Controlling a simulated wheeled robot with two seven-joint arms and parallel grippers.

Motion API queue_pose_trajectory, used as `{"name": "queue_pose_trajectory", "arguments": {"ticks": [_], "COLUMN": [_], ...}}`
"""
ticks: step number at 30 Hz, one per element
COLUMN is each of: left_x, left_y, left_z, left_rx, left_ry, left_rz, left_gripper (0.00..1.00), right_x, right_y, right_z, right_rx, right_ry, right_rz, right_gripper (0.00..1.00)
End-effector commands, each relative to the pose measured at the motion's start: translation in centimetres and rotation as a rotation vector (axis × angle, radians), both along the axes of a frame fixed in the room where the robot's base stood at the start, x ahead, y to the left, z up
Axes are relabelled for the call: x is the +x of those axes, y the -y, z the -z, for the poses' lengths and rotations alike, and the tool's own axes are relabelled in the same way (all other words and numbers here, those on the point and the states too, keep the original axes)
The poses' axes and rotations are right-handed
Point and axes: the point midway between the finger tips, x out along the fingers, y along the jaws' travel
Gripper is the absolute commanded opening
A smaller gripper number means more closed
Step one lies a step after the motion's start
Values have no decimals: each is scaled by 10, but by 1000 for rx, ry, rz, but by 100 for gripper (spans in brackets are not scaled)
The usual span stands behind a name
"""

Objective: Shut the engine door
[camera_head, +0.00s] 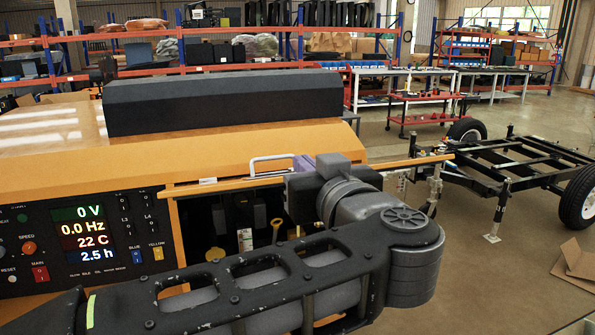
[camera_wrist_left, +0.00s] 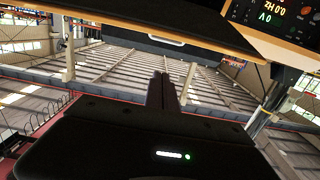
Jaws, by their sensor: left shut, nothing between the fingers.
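The engine door (camera_head: 410,162) is open on the orange light tower. In the head view it shows almost edge-on, as a thin orange strip sticking out to the right above the engine bay. Its pale handle (camera_head: 272,160) stands on its upper side. The dark engine bay (camera_head: 235,225) shows below, partly hidden by my left arm. My left gripper (camera_head: 303,168) is by the door strip, just right of the handle; its fingertips are hard to make out there. In the left wrist view the gripper (camera_wrist_left: 162,90) is shut and empty. My right gripper is not in view.
The control panel (camera_head: 100,238) with lit readings is left of the bay. A black box (camera_head: 225,100) lies along the tower's top. Shelves (camera_head: 180,55) and benches line the back.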

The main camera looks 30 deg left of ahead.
Motion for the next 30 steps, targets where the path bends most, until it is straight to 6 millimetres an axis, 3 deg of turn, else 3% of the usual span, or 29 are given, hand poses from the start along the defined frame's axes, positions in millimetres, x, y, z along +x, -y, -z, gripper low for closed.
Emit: {"name": "queue_pose_trajectory", "arguments": {"ticks": [13,20,30], "left_x": [3,15,59], "left_y": [-4,-15,-66], "left_z": [0,2,4], "left_rx": [-2,-3,-1], "left_ry": [1,0,-1], "left_rz": [1,3,-4], "left_gripper": [0,0,0], "right_x": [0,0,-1], "right_y": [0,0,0], "right_z": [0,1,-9], "right_rx": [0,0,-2], "right_ry": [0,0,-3], "right_rz": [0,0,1], "right_gripper": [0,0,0]}}
